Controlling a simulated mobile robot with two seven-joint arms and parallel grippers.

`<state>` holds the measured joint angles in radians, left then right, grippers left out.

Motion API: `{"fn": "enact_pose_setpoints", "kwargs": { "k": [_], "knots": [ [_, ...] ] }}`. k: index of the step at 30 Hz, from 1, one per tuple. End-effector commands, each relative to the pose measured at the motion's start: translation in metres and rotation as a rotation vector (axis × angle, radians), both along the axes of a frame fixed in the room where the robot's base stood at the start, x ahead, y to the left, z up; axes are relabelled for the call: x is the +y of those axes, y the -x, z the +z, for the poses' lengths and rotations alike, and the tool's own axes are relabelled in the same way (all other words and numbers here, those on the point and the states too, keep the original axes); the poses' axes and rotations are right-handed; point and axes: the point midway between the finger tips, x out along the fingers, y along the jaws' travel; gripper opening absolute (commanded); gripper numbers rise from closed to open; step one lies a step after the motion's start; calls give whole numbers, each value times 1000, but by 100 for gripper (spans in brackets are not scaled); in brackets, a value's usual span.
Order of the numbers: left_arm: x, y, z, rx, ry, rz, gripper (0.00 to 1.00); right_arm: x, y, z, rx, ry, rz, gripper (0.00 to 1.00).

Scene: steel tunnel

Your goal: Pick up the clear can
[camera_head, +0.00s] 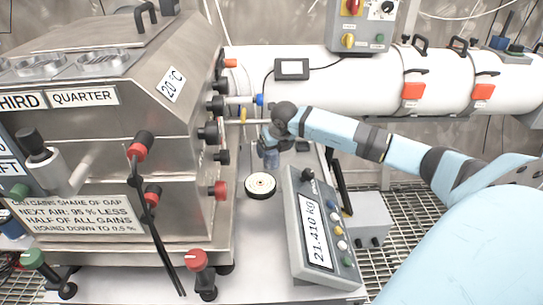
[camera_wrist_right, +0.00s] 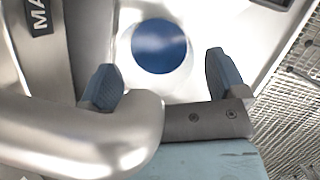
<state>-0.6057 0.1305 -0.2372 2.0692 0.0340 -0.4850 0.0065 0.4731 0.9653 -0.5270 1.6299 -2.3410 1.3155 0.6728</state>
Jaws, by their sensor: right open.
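I cannot make out a clear can for certain in either view. My right gripper (camera_head: 270,150) points down over the bench beside the steel machine, behind a round white disc with a dark rim (camera_head: 260,186). In the right wrist view my right gripper (camera_wrist_right: 166,80) has its two blue fingers wide apart, with nothing held between them. A round blue disc (camera_wrist_right: 160,46) on a pale surface shows beyond the fingertips, between them and apart from both. I cannot tell whether it is part of the can. My left gripper is not in view.
The steel machine (camera_head: 120,150) with knobs and levers stands close on the left. A scale display reading 21.410 kg (camera_head: 318,232) stands at the right of the bench. A white pipe (camera_head: 330,75) runs behind. A bent metal tube (camera_wrist_right: 80,135) crosses the wrist view's lower left.

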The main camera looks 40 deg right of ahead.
Motion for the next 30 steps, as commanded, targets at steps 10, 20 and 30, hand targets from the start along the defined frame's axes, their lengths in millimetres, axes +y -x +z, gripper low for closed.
{"fn": "enact_pose_setpoints", "kwargs": {
  "k": [10,20,30],
  "knots": [
    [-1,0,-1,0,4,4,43,-3,-7,-19,-1,0,0,91],
    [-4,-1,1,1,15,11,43,-3,-7,-18,-1,0,0,33],
    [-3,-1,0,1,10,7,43,-3,-8,-15,-2,1,0,30]
  ]
}}
